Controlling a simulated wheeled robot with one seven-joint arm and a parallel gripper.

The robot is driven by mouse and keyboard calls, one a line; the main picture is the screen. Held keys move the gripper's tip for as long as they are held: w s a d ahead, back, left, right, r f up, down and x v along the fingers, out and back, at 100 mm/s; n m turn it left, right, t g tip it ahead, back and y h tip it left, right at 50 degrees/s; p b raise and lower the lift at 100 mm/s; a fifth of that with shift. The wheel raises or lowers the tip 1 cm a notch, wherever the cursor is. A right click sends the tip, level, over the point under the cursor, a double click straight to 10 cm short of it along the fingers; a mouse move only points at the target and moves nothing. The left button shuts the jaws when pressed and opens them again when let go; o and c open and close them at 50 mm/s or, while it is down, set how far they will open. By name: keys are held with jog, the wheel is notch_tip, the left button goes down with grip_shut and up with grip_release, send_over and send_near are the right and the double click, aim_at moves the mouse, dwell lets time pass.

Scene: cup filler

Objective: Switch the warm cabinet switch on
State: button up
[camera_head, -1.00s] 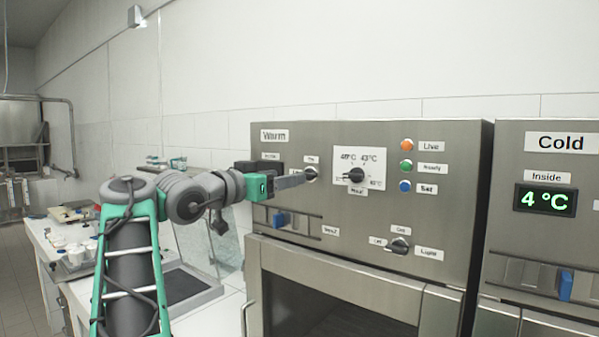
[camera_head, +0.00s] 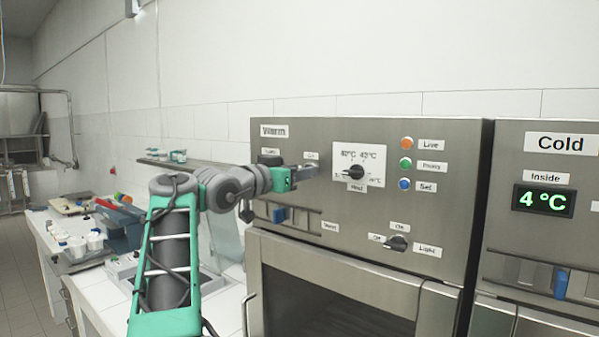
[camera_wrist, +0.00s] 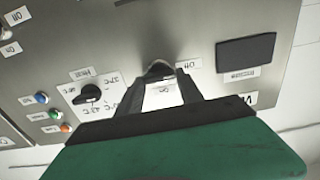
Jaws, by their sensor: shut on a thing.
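The warm cabinet (camera_head: 350,220) is a steel front with a "Warm" label. Its switch (camera_wrist: 160,69) is a small dark knob on the panel, with an "On" label and "Off" lettering close to it in the wrist view. My gripper (camera_head: 312,171) reaches the panel from the left, just left of the white temperature dial plate. In the wrist view its two grey fingers (camera_wrist: 163,92) are shut on the switch. In the head view the fingers hide the knob. I cannot tell which way the knob points.
The temperature dial (camera_head: 355,172), the coloured lamps (camera_head: 405,163) and the light switch (camera_head: 397,243) are to the right of my gripper. The cold cabinet (camera_head: 540,230) stands at the far right. A counter with cups (camera_head: 95,240) is at left.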

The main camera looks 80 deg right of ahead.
jog(key=c, duration=0.8)
jog(key=shift+m+b, duration=0.3)
jog(key=shift+m, duration=0.1)
jog(key=shift+s+a+f+m+b, duration=0.15)
jog(key=shift+m+b, duration=1.55)
jog(key=shift+m, duration=2.6)
jog(key=shift+s+d+f+m+b, duration=0.1)
jog(key=shift+m+b, duration=1.55)
jog(key=shift+m, duration=2.65)
